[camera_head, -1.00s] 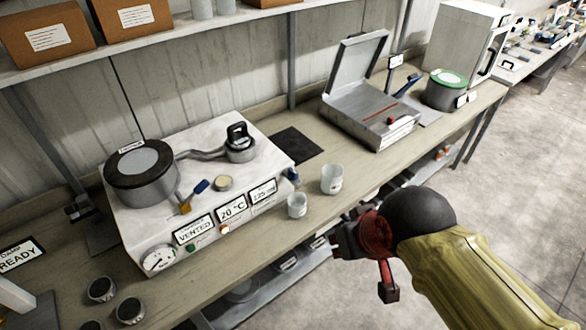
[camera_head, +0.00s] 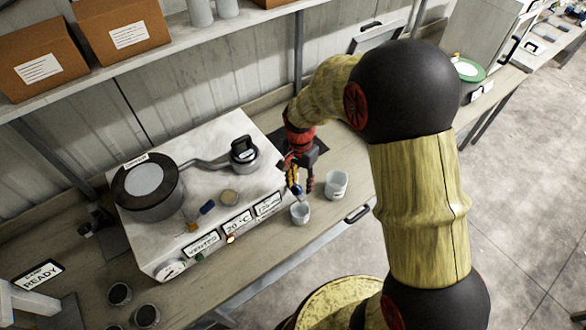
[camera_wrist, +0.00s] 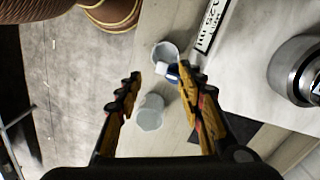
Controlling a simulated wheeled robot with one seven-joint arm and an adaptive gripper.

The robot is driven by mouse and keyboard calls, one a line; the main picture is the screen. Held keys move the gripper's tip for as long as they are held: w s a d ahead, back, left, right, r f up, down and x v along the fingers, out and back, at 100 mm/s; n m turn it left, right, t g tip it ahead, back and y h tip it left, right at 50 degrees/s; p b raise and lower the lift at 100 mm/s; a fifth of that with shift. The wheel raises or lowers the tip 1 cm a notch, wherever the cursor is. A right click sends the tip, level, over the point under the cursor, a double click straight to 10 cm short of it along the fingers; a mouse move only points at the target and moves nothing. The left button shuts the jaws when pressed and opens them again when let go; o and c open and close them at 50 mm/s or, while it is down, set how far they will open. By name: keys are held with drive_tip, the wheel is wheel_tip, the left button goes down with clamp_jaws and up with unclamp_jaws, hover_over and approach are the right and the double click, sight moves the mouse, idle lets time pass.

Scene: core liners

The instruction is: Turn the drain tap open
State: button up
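The drain tap, with a small blue handle (camera_wrist: 172,73), sticks out from the front right corner of the white machine (camera_head: 170,245). In the wrist view it shows between my gripper's fingers, nearer the right finger's tip. My gripper (camera_wrist: 162,74) is open, with a wide gap between its yellow and black fingers. In the head view my gripper (camera_head: 302,186) points down at this corner, and its fingers partly cover the tap. I cannot tell whether a finger touches the handle. A small cup (camera_head: 300,214) stands below the tap; it also shows in the wrist view (camera_wrist: 163,50).
A larger white cup (camera_head: 337,186) stands right of the tap, close to my fingers. The machine carries a lidded round vessel (camera_head: 147,187), a smaller black-topped pot (camera_head: 243,154) and display labels. A shelf with cardboard boxes (camera_head: 122,32) runs above the bench.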

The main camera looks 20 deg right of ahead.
sight(297, 186)
drive_tip(key=w, duration=0.1)
drive_tip(key=w+m, duration=0.1)
drive_tip(key=shift+w+r+t, duration=0.3)
drive_tip(key=shift+r, duration=0.05)
drive_tip(key=shift+w+r+m, duration=0.15)
drive_tip(key=shift+w+m, duration=0.15)
drive_tip(key=shift+m, duration=0.4)
drive_tip(key=shift+s+m, duration=0.1)
drive_tip(key=shift+m, duration=0.5)
drive_tip(key=shift+f, duration=3.85)
drive_tip(key=shift+c, duration=0.9)
drive_tip(key=c, duration=0.7)
